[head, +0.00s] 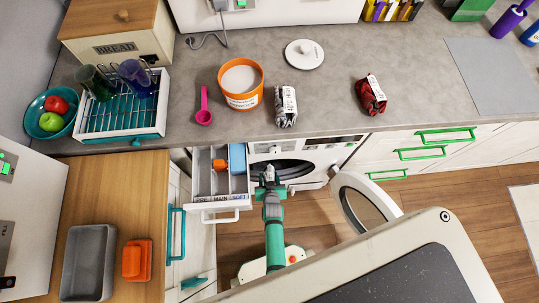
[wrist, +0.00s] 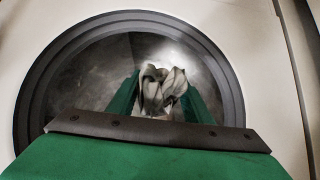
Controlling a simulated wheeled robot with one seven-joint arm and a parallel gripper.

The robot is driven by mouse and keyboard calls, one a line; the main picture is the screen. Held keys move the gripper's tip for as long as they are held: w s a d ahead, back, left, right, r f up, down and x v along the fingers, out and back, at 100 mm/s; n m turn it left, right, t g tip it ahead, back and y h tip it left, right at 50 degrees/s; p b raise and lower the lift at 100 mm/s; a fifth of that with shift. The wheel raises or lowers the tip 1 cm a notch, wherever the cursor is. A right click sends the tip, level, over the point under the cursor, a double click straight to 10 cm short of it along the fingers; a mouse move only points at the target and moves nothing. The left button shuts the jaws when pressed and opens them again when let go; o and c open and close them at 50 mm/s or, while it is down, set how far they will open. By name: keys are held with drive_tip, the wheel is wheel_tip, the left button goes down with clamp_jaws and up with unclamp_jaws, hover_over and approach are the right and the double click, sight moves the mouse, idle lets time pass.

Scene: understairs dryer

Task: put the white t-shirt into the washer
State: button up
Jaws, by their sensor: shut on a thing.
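The washer (head: 318,157) is built in under the counter. Its round door (head: 364,208) stands open to the right. My gripper (head: 269,174) is at the washer's round opening in the head view. In the wrist view, the two green fingers of my gripper (wrist: 163,95) are shut on a crumpled whitish cloth, the white t-shirt (wrist: 155,88). The dark opening ring (wrist: 32,85) surrounds the fingers and cloth, with the grey metal drum (wrist: 100,70) behind. How deep the cloth sits is hard to tell. In the head view the cloth is mostly hidden.
An open drawer (head: 226,211) with compartments stands just left of the washer opening, close to my arm. On the counter are an orange tub (head: 241,99), a pink scoop (head: 203,108), a grey labelled bundle (head: 286,112) and a red labelled bundle (head: 368,98).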

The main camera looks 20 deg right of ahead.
drive_tip(key=w+d+f, duration=0.1)
drive_tip(key=w+d, duration=0.1)
drive_tip(key=w, duration=0.7)
drive_tip(key=w+d+f, duration=0.2)
drive_tip(key=w+d, duration=0.1)
drive_tip(key=w, duration=0.6)
drive_tip(key=shift+d, duration=0.1)
drive_tip(key=o, duration=1.2)
drive_tip(key=shift+v, duration=5.4)
